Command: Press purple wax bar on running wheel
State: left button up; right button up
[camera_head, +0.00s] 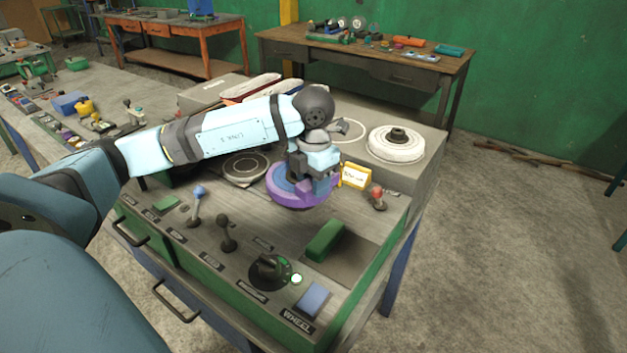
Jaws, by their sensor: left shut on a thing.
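My left gripper (317,190) is shut and reaches down over the right side of a round disc. What it holds is mostly hidden by the fingers; a purple bit, likely the wax bar, shows there but blends with the disc. The disc, which looks like the wheel (284,196), has a purple rim and a bluish inner face. It sits low above the bench top. I cannot tell whether it is turning, or whether bar and disc touch. A blue button (312,298) stands by the "WHEEL" label, near a dark knob (268,269) with a lit light. My right gripper is not in view.
A green block (325,240) lies on the bench front. Levers (227,232) stand left of it. A yellow-framed sign (355,176) and a red-topped lever (376,196) are close right of the gripper. A white wheel (396,145) sits on a grey box behind.

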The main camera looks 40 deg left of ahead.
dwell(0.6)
pick_arm(q)
jog(key=shift+r+p, duration=0.65)
jog(key=shift+r, duration=0.2)
jog(key=shift+r+p, duration=1.75)
jog(key=shift+r, duration=1.35)
